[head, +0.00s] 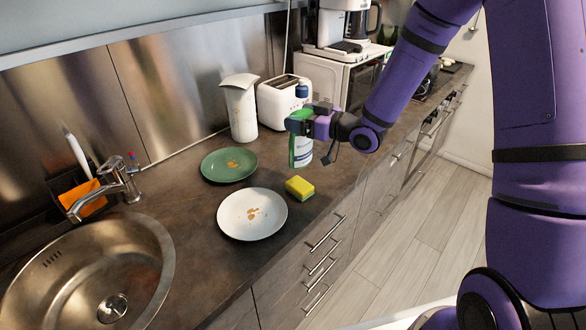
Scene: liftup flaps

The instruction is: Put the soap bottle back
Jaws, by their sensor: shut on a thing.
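The soap bottle (304,153) is white and blue with a dark blue cap, and green shows along its left side. It is upright near the counter's front edge, in front of the toaster. My gripper (300,123) reaches in from the right and is shut around the bottle's upper middle, hiding part of it. I cannot tell whether the bottle's base touches the counter.
A yellow-green sponge (300,188), a white plate (252,214) and a green plate (229,164), both with crumbs, lie on the counter. A white pitcher (241,106) and toaster (277,103) stand behind. The sink (85,275) and orange cloth (82,198) are left.

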